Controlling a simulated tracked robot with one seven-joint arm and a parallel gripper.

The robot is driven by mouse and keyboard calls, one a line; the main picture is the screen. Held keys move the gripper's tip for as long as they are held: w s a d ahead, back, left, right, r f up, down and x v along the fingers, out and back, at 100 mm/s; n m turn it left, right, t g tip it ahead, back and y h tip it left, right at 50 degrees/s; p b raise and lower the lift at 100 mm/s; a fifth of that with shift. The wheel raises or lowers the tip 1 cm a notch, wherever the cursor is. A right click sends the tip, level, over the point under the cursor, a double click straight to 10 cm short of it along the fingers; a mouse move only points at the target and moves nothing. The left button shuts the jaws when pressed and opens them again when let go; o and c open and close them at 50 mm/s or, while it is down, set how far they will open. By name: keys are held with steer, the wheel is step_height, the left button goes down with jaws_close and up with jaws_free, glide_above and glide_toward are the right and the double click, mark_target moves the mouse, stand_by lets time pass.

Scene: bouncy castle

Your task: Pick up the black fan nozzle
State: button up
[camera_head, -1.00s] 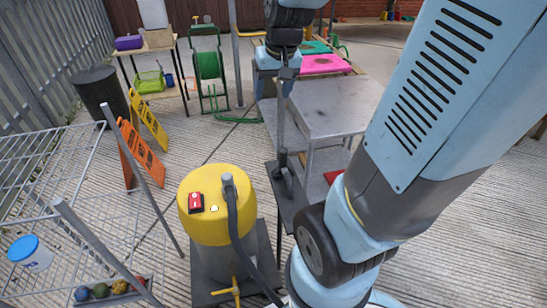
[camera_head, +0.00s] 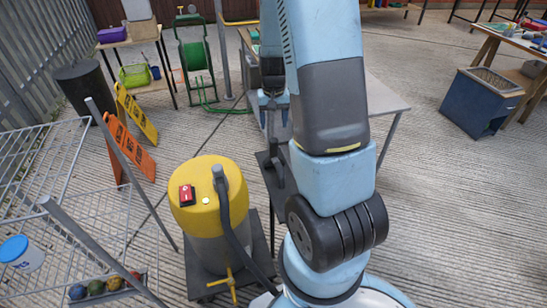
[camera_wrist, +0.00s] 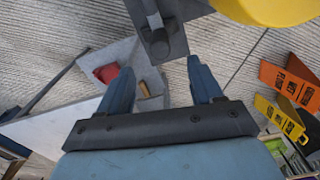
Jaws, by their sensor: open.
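A dark piece with a rounded end (camera_wrist: 160,42), which looks like the black fan nozzle, lies on a narrow dark plate at the top middle of the wrist view. In the head view the dark piece (camera_head: 277,170) is beside the yellow-topped machine, partly hidden by my arm. My gripper (camera_wrist: 160,68) is open, with two blue fingers apart and nothing seen between their tips. In the wrist view the dark piece is just beyond the fingertips. In the head view my gripper (camera_head: 274,98) is partly hidden behind my arm.
The yellow-topped machine (camera_head: 205,190) with a dark hose stands left of the plate. A wire rack (camera_head: 75,200) is at left, near orange (camera_head: 138,155) and yellow (camera_head: 137,115) signs. A grey table (camera_head: 387,95) is behind my arm. The right-hand floor is clear before a blue bin (camera_head: 473,105).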

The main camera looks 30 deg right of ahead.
mark_target(274, 140)
step_height(274, 140, down, 9)
steer(key=shift+r, duration=0.2)
steer(key=shift+w+d+f, duration=0.1)
steer(key=shift+w+f, duration=0.05)
steer(key=shift+f, duration=1.2)
steer(key=shift+w+f, duration=0.15)
steer(key=shift+f, duration=1.15)
steer(key=shift+c, duration=0.3)
steer(key=c, duration=1)
steer(key=shift+r, duration=0.1)
